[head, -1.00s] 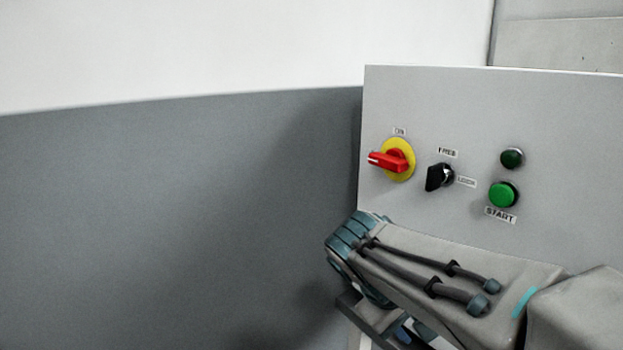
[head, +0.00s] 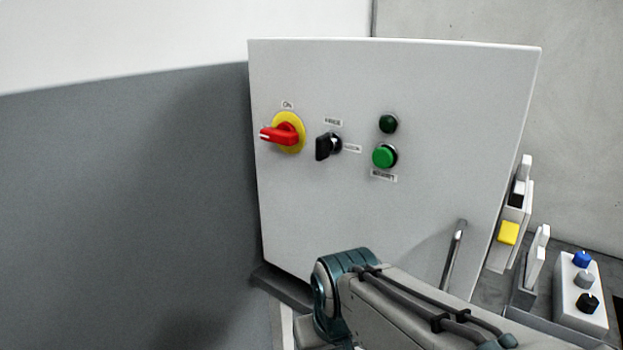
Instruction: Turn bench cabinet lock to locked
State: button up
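The cabinet (head: 400,220) is a light grey box with a flat front in the head view. Its lock is a black key-type knob (head: 325,146) on the upper left part of the front. A label above the knob appears to read FREE, and a blurred label (head: 352,149) sits to its right. The knob's black handle stands upright, in line with the upper label. My arm crosses the lower right of the view, below the lock and apart from it. My gripper is not visible.
A red rotary switch on a yellow disc (head: 290,132) is left of the lock. A dark green lamp (head: 388,123) and green button (head: 384,156) are to its right. A metal handle (head: 454,255) is lower right. A control box with knobs (head: 581,295) stands at far right.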

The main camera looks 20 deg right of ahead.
aim_at(324, 144)
jog(key=k, duration=0.5)
jog(key=u, duration=1.15)
jog(key=i, duration=0.65)
jog(key=z, duration=1.2)
